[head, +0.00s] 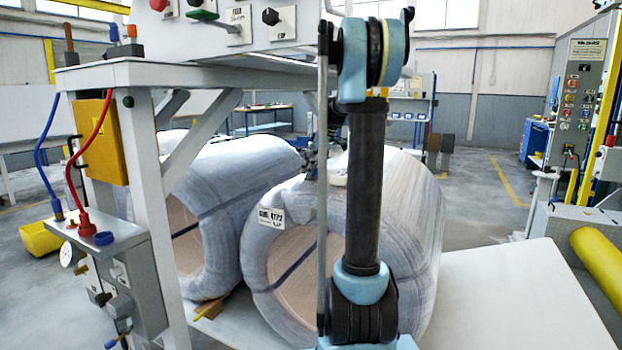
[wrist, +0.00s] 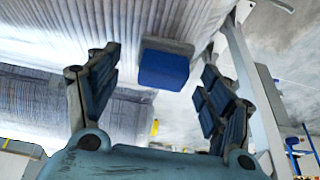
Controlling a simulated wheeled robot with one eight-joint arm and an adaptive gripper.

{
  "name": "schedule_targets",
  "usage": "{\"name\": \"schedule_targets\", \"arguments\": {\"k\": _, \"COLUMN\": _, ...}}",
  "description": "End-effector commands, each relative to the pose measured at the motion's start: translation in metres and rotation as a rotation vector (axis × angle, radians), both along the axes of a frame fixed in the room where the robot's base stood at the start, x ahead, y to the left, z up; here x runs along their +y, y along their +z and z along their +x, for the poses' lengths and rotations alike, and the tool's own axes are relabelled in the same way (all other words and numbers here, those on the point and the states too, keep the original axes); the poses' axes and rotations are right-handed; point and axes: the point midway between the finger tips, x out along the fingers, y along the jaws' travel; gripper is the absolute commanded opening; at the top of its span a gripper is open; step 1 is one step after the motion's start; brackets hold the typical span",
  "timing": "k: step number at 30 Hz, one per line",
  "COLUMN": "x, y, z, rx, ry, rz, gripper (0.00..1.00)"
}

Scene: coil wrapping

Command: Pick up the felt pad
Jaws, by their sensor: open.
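A small block with a blue face and a grey upper edge, which looks like the felt pad (wrist: 163,70), rests against the wrapped coil in the wrist view. My gripper (wrist: 160,60) is open, with one dark finger on each side of the blue block in the picture. Neither finger appears to touch it, and the depth between them is hard to tell. In the head view my upright arm covers part of the front coil (head: 278,265), and I cannot make out the blue face there. The coil is wrapped in pale film and carries a white label (head: 271,217).
A second wrapped coil (head: 215,165) stands behind to the left. A white frame (head: 135,75) with a control panel, hoses and a yellow box (head: 107,137) borders the left. A pale flat surface (head: 520,290) is clear at right, near a control cabinet (head: 578,100) and yellow roller (head: 598,262).

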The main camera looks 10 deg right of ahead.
Motion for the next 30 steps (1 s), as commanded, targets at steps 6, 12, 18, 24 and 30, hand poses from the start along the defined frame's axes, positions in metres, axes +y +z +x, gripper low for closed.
{"name": "schedule_targets", "arguments": {"k": 6, "x": 0.0039, "y": -0.0119, "z": 0.0025, "rx": 0.000, "ry": 0.000, "rz": 0.000, "gripper": 0.73}}
{"name": "schedule_targets", "arguments": {"k": 12, "x": 0.0039, "y": -0.0119, "z": 0.0025, "rx": 0.000, "ry": 0.000, "rz": 0.000, "gripper": 0.69}}
{"name": "schedule_targets", "arguments": {"k": 18, "x": 0.0039, "y": -0.0117, "z": 0.0025, "rx": 0.000, "ry": 0.000, "rz": 0.000, "gripper": 0.26}}
{"name": "schedule_targets", "arguments": {"k": 24, "x": 0.0039, "y": -0.0116, "z": 0.0025, "rx": 0.000, "ry": 0.000, "rz": 0.000, "gripper": 0.22}}
{"name": "schedule_targets", "arguments": {"k": 30, "x": 0.0039, "y": -0.0066, "z": 0.0025, "rx": 0.000, "ry": 0.000, "rz": 0.000, "gripper": 0.22}}
